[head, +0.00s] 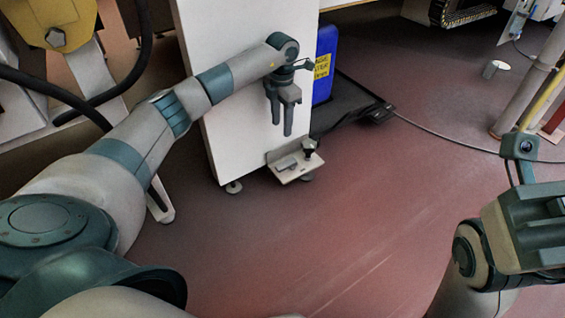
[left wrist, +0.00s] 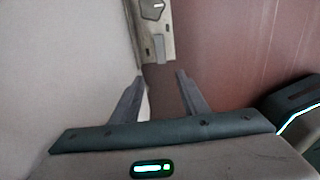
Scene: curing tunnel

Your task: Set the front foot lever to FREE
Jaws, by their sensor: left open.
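A small pale foot bracket (head: 297,172) juts out low at the corner of a white cabinet. It carries a grey foot lever (head: 287,162) and a black knob (head: 309,149). In the left wrist view the bracket (left wrist: 150,31) is at the top, with the grey lever (left wrist: 159,48) on it. My left gripper (head: 281,127) points down in front of the cabinet, above the bracket and apart from it. Its two fingers (left wrist: 160,78) are open with nothing between them. My right gripper (head: 530,230) is partly in view at the right edge; its fingertips cannot be made out.
The white cabinet (head: 222,110) stands close beside my left gripper. A blue container (head: 324,62) with a yellow label stands behind it, by a black tray (head: 352,97). A cable (head: 440,143) runs over the red floor (head: 350,235), which is clear in front.

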